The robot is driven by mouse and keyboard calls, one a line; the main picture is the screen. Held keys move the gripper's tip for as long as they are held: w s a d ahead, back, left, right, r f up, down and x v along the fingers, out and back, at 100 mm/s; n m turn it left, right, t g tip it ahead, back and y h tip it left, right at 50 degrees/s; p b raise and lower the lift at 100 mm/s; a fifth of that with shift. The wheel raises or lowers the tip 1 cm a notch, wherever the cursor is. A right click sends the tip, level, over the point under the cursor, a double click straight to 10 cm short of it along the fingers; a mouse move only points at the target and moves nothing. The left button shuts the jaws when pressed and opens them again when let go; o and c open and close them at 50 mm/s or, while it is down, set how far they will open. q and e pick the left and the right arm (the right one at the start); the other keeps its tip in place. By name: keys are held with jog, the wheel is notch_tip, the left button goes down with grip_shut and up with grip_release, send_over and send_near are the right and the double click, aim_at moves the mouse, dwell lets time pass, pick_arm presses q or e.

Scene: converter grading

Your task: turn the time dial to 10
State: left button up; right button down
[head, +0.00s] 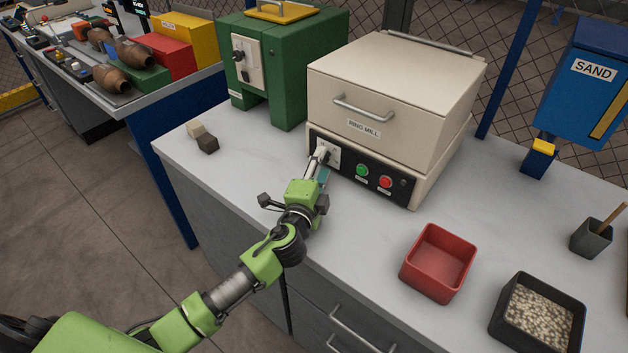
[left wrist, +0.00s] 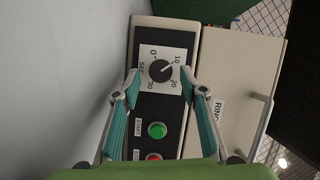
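The cream ring mill (head: 385,95) stands on the bench with a dark front panel. Its time dial (left wrist: 161,70) is a black knob on a white plate marked 0, 10, 20, 30 and SEC. The knob's pale pointer mark is aimed up and right, at or close to the 10. My left gripper (left wrist: 160,76) is open, with one teal finger on each side of the dial and a gap to the knob on both sides. In the head view my left gripper (head: 321,165) is at the plate and partly hides the dial. My right gripper is not in view.
A green start button (left wrist: 157,130) and a red button (left wrist: 153,157) sit beside the dial on the panel. A green machine (head: 275,65) stands left of the mill. A red tray (head: 438,290) and a black tray of pebbles (head: 497,335) are at the front right.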

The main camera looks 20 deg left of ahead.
pick_arm(q)
jog(key=s, duration=1)
jog(key=shift+s+d+r, duration=0.2)
jog(key=shift+s+r, duration=0.05)
jog(key=shift+r, duration=0.1)
